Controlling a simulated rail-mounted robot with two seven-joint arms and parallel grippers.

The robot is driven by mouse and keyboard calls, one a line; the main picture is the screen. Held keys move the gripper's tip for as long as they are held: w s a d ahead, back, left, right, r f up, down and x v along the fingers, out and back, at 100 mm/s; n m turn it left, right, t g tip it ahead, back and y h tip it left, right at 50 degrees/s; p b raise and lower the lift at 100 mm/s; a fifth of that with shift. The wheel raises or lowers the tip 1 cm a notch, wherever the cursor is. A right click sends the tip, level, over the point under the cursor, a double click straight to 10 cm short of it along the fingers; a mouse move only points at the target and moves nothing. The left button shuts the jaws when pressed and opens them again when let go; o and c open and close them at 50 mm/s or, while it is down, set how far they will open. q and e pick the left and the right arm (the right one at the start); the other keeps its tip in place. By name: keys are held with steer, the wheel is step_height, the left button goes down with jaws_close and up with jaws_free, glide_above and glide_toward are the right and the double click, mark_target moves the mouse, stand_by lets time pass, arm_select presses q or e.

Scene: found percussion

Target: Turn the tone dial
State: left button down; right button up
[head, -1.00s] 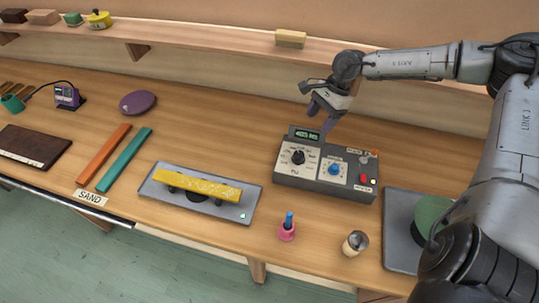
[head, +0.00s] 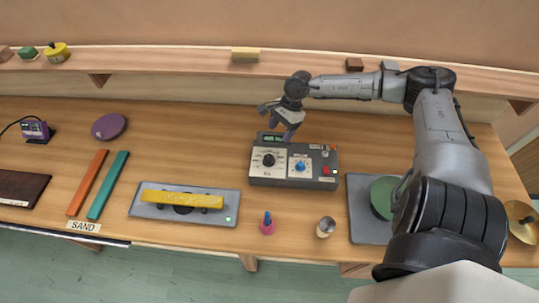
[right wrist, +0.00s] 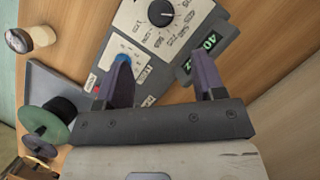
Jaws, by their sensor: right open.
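The grey tone box (head: 330,172) stands on the bench, with a black knob (head: 268,160) on its left panel, a blue knob (head: 300,166) beside it, and a lit green display (head: 273,138) at the back. I cannot read which knob is the tone dial. My right gripper (head: 279,122) is open and empty, above the back edge of the box near the display. In the right wrist view its fingers (right wrist: 161,60) are spread, with the black knob (right wrist: 160,12) beyond them and the blue knob (right wrist: 124,57) partly behind one finger. My left gripper is out of view.
A grey tray (head: 140,211) with a yellow bar lies left of the box. A pink holder (head: 267,226) and a small cup (head: 325,227) stand in front. A pad with a green disc (head: 382,196) is at right, partly behind my arm. A shelf (head: 190,64) runs behind.

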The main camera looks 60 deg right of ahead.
mark_target(269, 157)
steer(key=x, duration=1.1)
steer(key=shift+w+a+r+p, duration=0.1)
steer(key=shift+a+p, duration=0.1)
steer(key=shift+p, duration=0.15)
steer(key=shift+w+a+f, duration=0.1)
steer(key=shift+a+f, duration=0.15)
steer(key=shift+f, duration=0.45)
steer(key=shift+c, duration=0.2)
steer(key=c, duration=0.9)
steer(key=shift+o, duration=0.2)
